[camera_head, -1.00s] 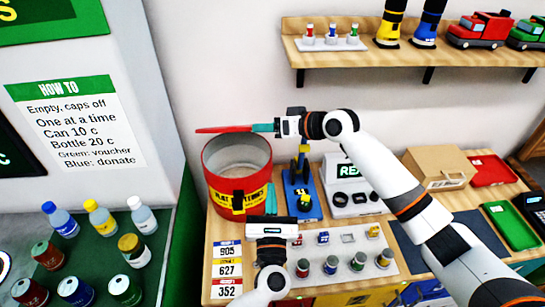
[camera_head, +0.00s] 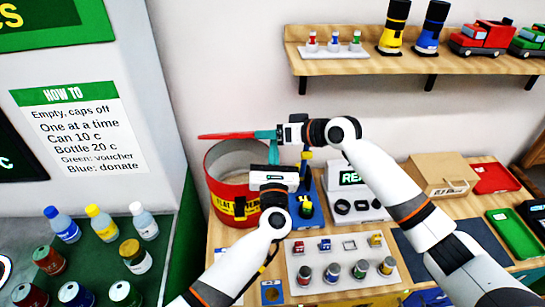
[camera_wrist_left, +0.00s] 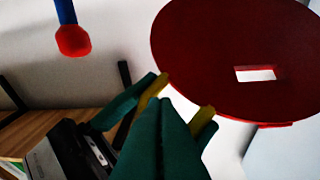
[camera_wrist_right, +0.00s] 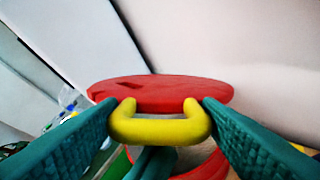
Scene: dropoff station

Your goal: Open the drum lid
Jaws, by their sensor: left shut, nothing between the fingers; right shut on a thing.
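The red drum (camera_head: 226,212) with a yellow label band stands on the table, and part of its open mouth shows. The red lid (camera_head: 228,136) is above the drum, nearly edge-on; its slotted face shows in the left wrist view (camera_wrist_left: 200,50). My right gripper (camera_head: 266,134) is shut on the lid's yellow handle, which shows in the right wrist view (camera_wrist_right: 158,130). My left gripper (camera_head: 273,158) is shut and empty at the drum's right side, just below the right gripper. Its fingertips overlap the handle in the left wrist view; I cannot tell if they touch.
A blue stand (camera_head: 307,210) and a white register-like box (camera_head: 355,200) stand right of the drum. A white tray (camera_head: 345,280) with small cans lies in front. A shelf (camera_head: 370,66) is on the wall above. A grey-and-green counter with bottles is at left.

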